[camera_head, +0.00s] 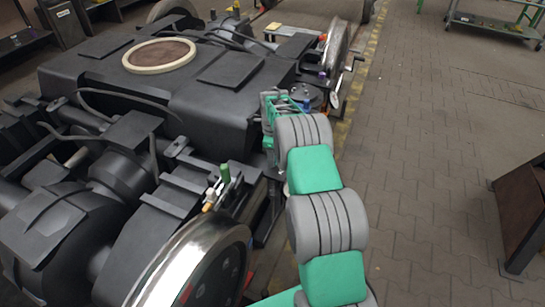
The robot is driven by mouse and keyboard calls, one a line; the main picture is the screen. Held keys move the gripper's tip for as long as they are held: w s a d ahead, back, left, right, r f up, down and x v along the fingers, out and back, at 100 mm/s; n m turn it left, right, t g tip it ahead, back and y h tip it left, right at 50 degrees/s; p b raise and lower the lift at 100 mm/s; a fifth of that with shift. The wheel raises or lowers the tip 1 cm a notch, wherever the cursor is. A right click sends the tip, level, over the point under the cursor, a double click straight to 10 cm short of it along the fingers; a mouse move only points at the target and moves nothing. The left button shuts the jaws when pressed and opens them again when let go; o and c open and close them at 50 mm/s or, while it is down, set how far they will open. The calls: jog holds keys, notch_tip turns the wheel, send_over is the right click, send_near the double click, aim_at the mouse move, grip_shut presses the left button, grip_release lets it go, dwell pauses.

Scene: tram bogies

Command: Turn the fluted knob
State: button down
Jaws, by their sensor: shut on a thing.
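My gripper (288,102) is at the far end of my green and grey arm, at the right side of the dark bogie (225,75). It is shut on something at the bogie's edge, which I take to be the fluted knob. The jaws and wrist hide most of that thing, so its flutes and turn angle cannot be made out. A small blue part (306,105) shows just right of the jaws, in front of a dark round housing (309,92).
A steel wheel (190,265) stands at lower front, with a green-topped fitting (225,173) above it. Paved floor (430,150) is free to the right, up to a brown panel (525,215).

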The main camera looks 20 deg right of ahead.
dwell(0.4)
jog(key=c, duration=0.9)
grip_release()
notch_tip(320, 180, up, 8)
jog(key=shift+f+p, duration=0.1)
jog(key=shift+p, duration=0.5)
